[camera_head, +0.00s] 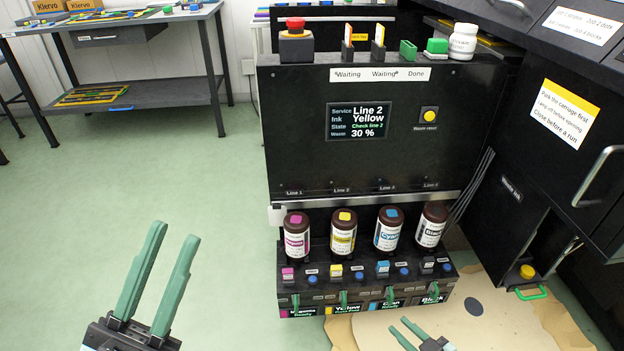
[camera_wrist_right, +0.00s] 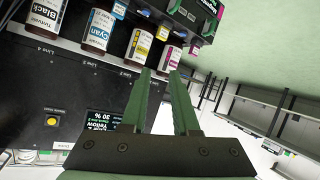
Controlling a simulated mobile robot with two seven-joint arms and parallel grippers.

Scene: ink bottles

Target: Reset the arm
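My left gripper (camera_head: 176,232) is at the lower left of the head view, over the green floor. Its two green fingers are apart with nothing between them. My right gripper (camera_head: 400,324) is at the bottom edge of the head view, in front of the bottle rack. Its fingers are also apart and empty. It shows in the right wrist view (camera_wrist_right: 160,73), with a gap between the fingers. Most of both arms is outside the head view.
A black machine (camera_head: 290,130) stands ahead, its screen (camera_head: 356,121) reading Line 2 Yellow. Magenta (camera_head: 297,245), yellow (camera_head: 343,240), cyan (camera_head: 388,238) and black (camera_head: 430,235) bottles stand in its rack. A cabinet (camera_head: 510,215) is at right, a table (camera_head: 120,98) at back left.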

